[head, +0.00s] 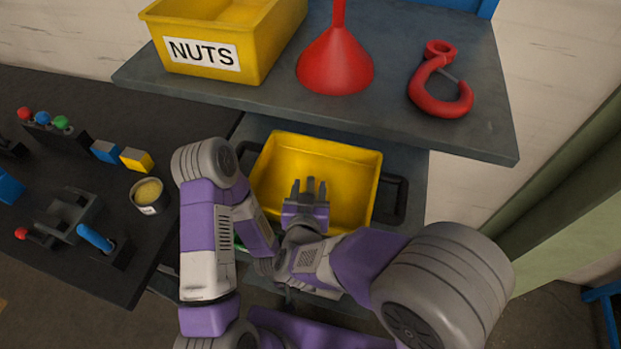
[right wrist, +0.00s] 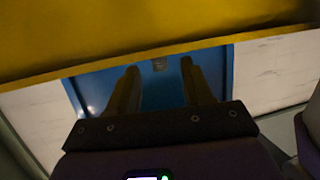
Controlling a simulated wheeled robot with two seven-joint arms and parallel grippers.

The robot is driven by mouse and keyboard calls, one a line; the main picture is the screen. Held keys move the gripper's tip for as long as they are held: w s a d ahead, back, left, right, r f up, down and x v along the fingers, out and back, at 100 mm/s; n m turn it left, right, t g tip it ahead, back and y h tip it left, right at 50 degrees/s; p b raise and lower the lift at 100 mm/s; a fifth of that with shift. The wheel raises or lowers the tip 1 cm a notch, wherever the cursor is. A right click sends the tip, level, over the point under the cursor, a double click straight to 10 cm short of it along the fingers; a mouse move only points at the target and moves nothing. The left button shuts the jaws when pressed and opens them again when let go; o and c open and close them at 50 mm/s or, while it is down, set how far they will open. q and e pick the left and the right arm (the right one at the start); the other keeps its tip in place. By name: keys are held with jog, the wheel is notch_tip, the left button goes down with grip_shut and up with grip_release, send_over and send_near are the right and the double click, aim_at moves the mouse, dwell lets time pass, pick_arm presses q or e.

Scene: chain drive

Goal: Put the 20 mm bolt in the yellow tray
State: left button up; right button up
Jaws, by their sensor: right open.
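The yellow tray (head: 345,163) sits on a lower level under the grey shelf, and the part of its inside that shows looks empty. My right gripper (head: 308,184) is over the tray in the head view, with its fingers apart. In the right wrist view the right gripper (right wrist: 160,68) has a clear gap between its fingers and nothing in it. A yellow surface (right wrist: 150,35) fills the top of that view, probably the tray. The 20 mm bolt does not show in either view. My left arm comes in beside the tray, but its gripper is hidden.
The grey shelf (head: 420,125) overhangs behind the tray, with a yellow NUTS bin (head: 215,45), red funnel (head: 335,65) and red hook (head: 440,90). The dark bench (head: 105,172) at left holds a small tin (head: 149,194), blocks and coloured-handled tools. A dark handle (head: 393,198) is right of the tray.

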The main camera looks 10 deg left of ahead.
pick_arm(q)
jog(key=shift+r+p, duration=0.7)
jog(key=shift+r, duration=0.2)
pick_arm(e)
jog(key=v, duration=0.8)
pick_arm(q)
jog(key=shift+s, duration=0.1)
pick_arm(e)
jog(key=shift+s, duration=0.1)
